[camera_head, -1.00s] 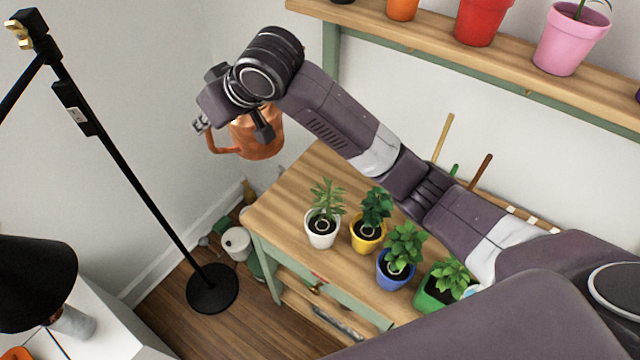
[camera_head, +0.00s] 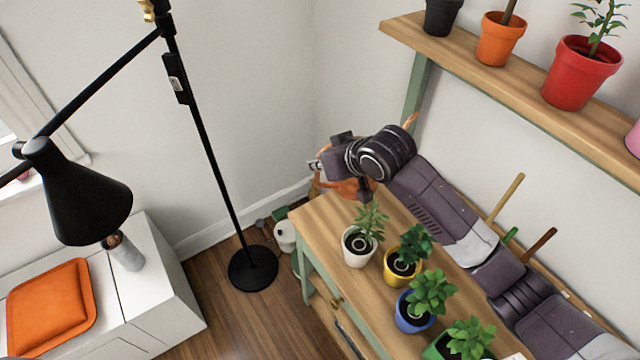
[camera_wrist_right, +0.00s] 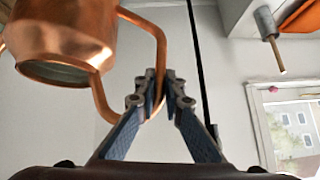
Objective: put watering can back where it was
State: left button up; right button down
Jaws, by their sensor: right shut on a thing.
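The copper watering can (camera_wrist_right: 62,45) hangs from my right gripper (camera_wrist_right: 160,95), whose fingers are closed on its curved handle in the right wrist view. In the head view the can (camera_head: 352,188) is mostly hidden behind my right gripper (camera_head: 335,168), at the far left end of the wooden potting table (camera_head: 318,215). I cannot tell whether its base touches the tabletop. My left gripper is not in view.
Several potted plants line the table, the nearest to the can in a white pot (camera_head: 359,247). A wall shelf (camera_head: 510,75) with pots is above my arm. A black floor lamp (camera_head: 210,130) and a white cabinet (camera_head: 165,285) stand left.

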aim_at(319, 185)
notch_tip(319, 185, down, 4)
jog(key=shift+w+a+r, duration=0.1)
notch_tip(319, 185, down, 3)
jog(key=shift+p, duration=0.45)
jog(key=shift+f, duration=0.6)
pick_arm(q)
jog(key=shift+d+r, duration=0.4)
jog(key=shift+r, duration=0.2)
pick_arm(e)
jog(key=c, duration=2.4)
grip_release()
jog(key=shift+f, duration=0.2)
jog(key=o, duration=0.4)
jog(key=shift+s, duration=0.2)
jog(key=shift+c, duration=0.2)
